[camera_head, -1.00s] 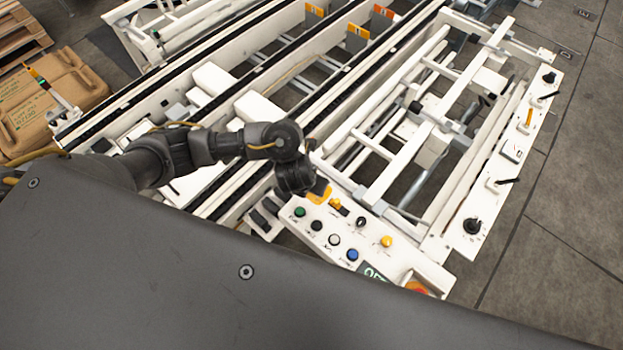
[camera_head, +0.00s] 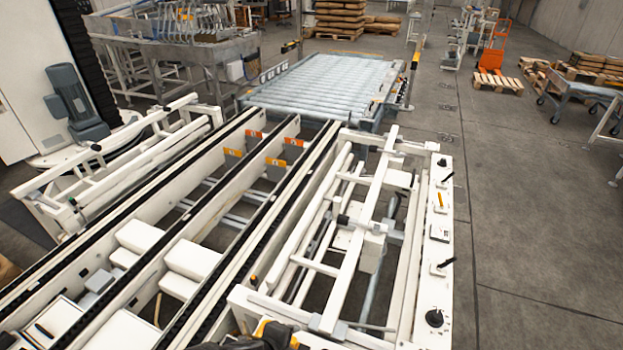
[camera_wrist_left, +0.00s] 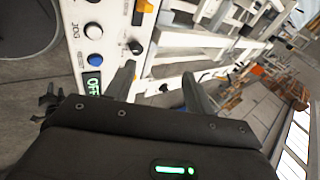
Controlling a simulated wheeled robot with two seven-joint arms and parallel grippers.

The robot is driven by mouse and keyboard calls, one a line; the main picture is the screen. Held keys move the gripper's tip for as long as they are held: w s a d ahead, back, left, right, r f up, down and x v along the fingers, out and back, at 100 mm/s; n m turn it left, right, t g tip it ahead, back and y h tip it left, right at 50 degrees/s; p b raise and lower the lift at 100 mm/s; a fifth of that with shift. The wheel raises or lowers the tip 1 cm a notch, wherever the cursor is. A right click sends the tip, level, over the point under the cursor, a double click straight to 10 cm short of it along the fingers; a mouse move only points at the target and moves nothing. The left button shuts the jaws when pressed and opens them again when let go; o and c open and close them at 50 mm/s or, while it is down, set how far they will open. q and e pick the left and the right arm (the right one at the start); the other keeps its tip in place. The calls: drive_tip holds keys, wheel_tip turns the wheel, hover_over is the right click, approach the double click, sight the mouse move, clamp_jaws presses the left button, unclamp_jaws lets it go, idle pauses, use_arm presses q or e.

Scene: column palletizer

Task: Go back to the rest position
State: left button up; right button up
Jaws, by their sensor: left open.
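My left gripper (camera_wrist_left: 160,88) is open and empty in the left wrist view, its two fingers apart in front of a white control panel (camera_wrist_left: 78,12). The panel carries a blue button (camera_wrist_left: 95,60), a white button (camera_wrist_left: 97,32), a black knob (camera_wrist_left: 135,47) and a green-lit display (camera_wrist_left: 93,84). I cannot tell whether a finger touches the panel. In the head view only a dark piece of my left arm shows at the bottom edge, beside a yellow part. My right gripper is in no view.
White conveyor rails (camera_head: 195,215) run away toward a roller table (camera_head: 325,85). A white side rail with black knobs (camera_head: 434,318) stands to the right. Stacked pallets (camera_head: 340,17) and an orange hand truck (camera_head: 493,48) are farther back. The grey floor on the right (camera_head: 545,225) is clear.

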use_arm(q)
drive_tip(key=s+a+n+g+y, duration=0.1)
drive_tip(key=s+a+n+y, duration=0.1)
drive_tip(key=s+a+n, duration=0.65)
drive_tip(key=s+a+n+g+y, duration=0.15)
drive_tip(key=s+a+n, duration=0.35)
drive_tip(key=a+n, duration=0.6)
wheel_tip(320, 180, down, 35)
drive_tip(key=s+g+b, duration=0.1)
drive_tip(key=s+b, duration=0.1)
drive_tip(key=b, duration=0.5)
drive_tip(key=s+a+f+g+b, duration=0.1)
drive_tip(key=s+f+b, duration=0.3)
drive_tip(key=s+f, duration=1.1)
wheel_tip(320, 180, down, 4)
drive_tip(key=shift+s+a, duration=0.2)
drive_tip(key=shift+a, duration=0.7)
drive_tip(key=shift+g+y, duration=0.25)
